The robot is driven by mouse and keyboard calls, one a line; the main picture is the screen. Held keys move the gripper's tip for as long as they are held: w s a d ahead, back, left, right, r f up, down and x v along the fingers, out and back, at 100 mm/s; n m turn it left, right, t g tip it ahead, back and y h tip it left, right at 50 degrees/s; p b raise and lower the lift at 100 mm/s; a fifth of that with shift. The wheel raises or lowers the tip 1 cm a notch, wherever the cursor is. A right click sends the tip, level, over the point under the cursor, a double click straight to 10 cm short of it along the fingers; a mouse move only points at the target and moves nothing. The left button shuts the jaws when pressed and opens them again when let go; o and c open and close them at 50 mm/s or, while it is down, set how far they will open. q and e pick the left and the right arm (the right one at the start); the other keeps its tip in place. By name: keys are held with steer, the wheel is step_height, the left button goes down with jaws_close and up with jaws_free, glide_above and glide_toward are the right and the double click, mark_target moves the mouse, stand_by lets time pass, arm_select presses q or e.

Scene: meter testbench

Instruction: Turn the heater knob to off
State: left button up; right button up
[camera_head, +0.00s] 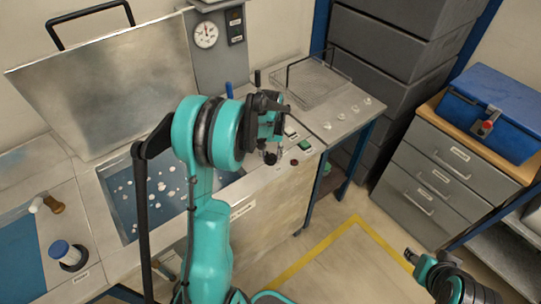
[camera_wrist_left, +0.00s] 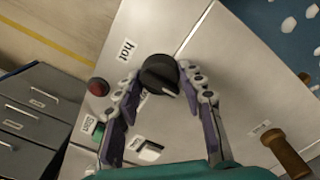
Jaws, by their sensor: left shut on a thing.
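The heater knob (camera_wrist_left: 159,73) is round and black, with a pale pointer mark toward the lower right in the left wrist view. A "hot" label (camera_wrist_left: 127,49) is beside it at upper left. Another label is partly hidden behind a finger. My left gripper (camera_wrist_left: 160,82) is shut on the knob, one finger on each side. In the head view my left gripper (camera_head: 273,147) is over the front panel of the bench, and my arm hides part of it. My right gripper (camera_head: 411,257) is at the lower right over the floor, away from the bench; its jaws are too small to judge.
A red button (camera_wrist_left: 98,87), a green button (camera_wrist_left: 98,131) and a white switch (camera_wrist_left: 150,151) are close to the fingers. A brown-handled lever (camera_wrist_left: 287,155) stands at lower right. Grey drawers (camera_head: 438,180) stand at right.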

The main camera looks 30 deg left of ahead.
mark_target(271, 154)
stand_by(0.3)
arm_select(q)
steer(key=o, duration=1.2)
steer(key=shift+c, duration=0.2)
steer(key=shift+r, duration=0.1)
step_height(271, 154, up, 12)
steer(key=s+d+r+m+t, duration=0.2)
steer(key=s+d+r+t, duration=0.15)
steer(key=s+d, duration=0.55)
steer(key=s+d+f+m+t+b, duration=0.1)
steer(key=s+d+f+m+t, duration=0.1)
steer(key=s+d, duration=0.4)
steer(key=s+f+t, duration=0.1)
steer(key=s, duration=0.3)
steer(key=shift+d+t, duration=0.35)
